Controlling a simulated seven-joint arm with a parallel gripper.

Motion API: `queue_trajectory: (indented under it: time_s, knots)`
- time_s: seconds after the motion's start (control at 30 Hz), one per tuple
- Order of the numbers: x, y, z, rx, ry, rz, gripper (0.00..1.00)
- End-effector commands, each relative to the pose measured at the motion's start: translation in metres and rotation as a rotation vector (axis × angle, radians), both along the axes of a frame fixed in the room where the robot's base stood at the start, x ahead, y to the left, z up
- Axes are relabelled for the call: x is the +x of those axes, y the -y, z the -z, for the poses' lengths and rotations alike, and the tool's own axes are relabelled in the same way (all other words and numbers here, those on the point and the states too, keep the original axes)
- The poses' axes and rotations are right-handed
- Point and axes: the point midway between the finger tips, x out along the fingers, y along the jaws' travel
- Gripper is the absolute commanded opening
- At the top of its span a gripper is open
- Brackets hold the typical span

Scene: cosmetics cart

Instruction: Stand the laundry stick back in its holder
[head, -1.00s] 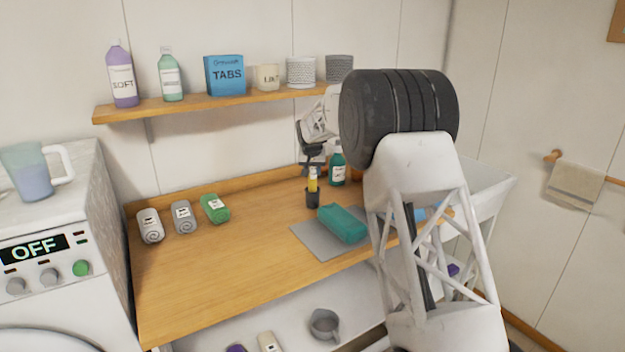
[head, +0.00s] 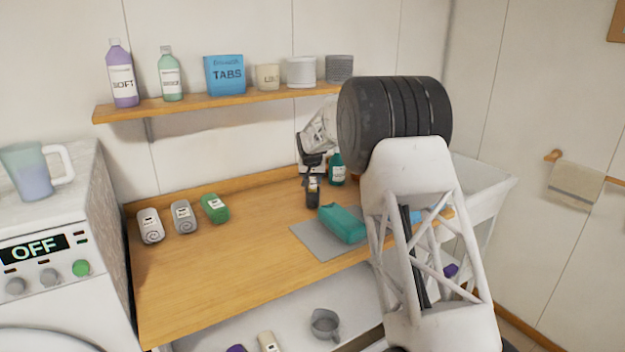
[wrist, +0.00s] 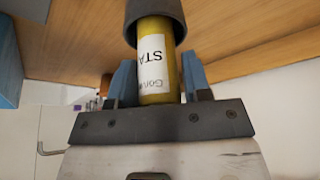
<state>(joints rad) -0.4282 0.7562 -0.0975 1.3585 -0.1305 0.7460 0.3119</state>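The laundry stick (wrist: 155,60) is yellow with a white label. In the wrist view one end is inside the dark round holder (wrist: 155,8) and the other end is near my gripper's palm.
A teal bottle (head: 337,170) stands close to the right of the holder. A teal pack (head: 343,223) lies on a grey mat (head: 312,241) in front. A shelf (head: 215,106) runs above. The middle-left counter (head: 230,262) is clear.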

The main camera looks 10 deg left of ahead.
Motion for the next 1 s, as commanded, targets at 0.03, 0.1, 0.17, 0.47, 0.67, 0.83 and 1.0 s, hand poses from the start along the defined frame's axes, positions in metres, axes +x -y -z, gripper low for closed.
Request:
queue_trajectory:
  time_s: [0.03,0.1,0.17,0.47,0.67,0.83,1.0]
  knots:
    - [0.000,0.000,0.000,0.000,0.000,0.000,0.52]
    - [0.000,0.000,0.000,0.000,0.000,0.000,0.61]
    - [0.000,0.000,0.000,0.000,0.000,0.000,0.61]
    - [0.000,0.000,-0.002,0.000,0.001,0.000,0.61]
    - [-0.003,0.001,-0.011,0.000,0.001,0.000,0.61]
    - [-0.009,0.002,-0.026,0.000,0.001,0.000,0.61]
    - [-0.017,0.003,-0.046,0.001,0.003,0.000,0.61]
